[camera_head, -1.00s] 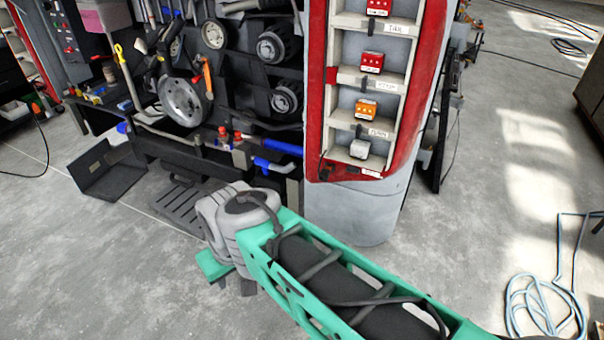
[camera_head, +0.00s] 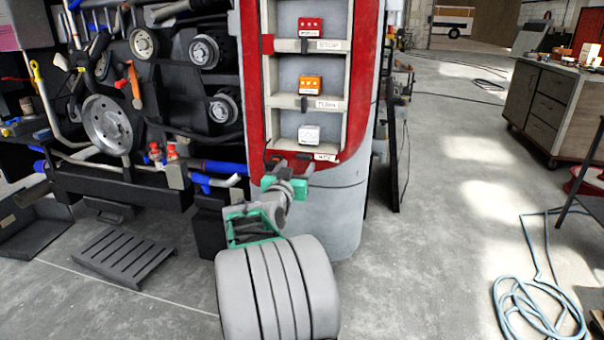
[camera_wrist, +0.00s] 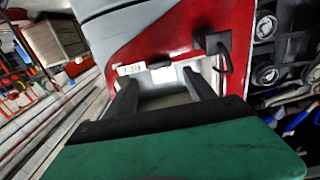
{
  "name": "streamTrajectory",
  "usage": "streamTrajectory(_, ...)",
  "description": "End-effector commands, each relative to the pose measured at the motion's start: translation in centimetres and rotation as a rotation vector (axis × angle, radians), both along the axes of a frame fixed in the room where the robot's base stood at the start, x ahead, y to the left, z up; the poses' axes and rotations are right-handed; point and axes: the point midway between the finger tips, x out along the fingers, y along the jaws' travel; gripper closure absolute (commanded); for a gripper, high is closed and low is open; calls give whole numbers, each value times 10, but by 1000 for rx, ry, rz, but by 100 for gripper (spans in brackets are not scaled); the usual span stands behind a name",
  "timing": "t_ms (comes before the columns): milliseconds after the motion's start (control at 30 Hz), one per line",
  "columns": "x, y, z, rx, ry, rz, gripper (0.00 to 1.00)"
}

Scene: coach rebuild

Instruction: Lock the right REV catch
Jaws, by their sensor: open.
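The tall red-and-grey lamp panel (camera_head: 365,90) stands upright at centre. Its lowest compartment holds a white REV lamp block (camera_head: 309,134), with the REV label (camera_head: 325,157) on the ledge below. In the wrist view the label (camera_wrist: 130,69) is upside down and the white block (camera_wrist: 165,74) shows only partly. My gripper (camera_head: 289,164) is at the panel's bottom edge; in the wrist view its two dark fingers (camera_wrist: 162,82) are apart, with nothing visibly held. A black catch-like piece (camera_wrist: 217,45) sits on the red frame, right of the fingers. I cannot tell which catch it is.
Orange TURN (camera_head: 310,85) and red STOP (camera_head: 311,27) lamp blocks sit above. Left is a dark rack with a metal disc (camera_head: 108,125) and blue-ended pipes. A slatted grate (camera_head: 125,255) lies on the floor. A blue hose (camera_head: 535,305) lies right; floor between is mostly clear.

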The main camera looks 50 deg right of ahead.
Motion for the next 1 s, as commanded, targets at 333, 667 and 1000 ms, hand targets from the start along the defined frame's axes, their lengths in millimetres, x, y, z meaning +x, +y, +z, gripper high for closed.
streamTrajectory(333,24,-55,0,3,1,0,36)
streamTrajectory(667,27,-59,1,3,2,3,38)
streamTrajectory(1000,27,-59,1,3,3,4,66)
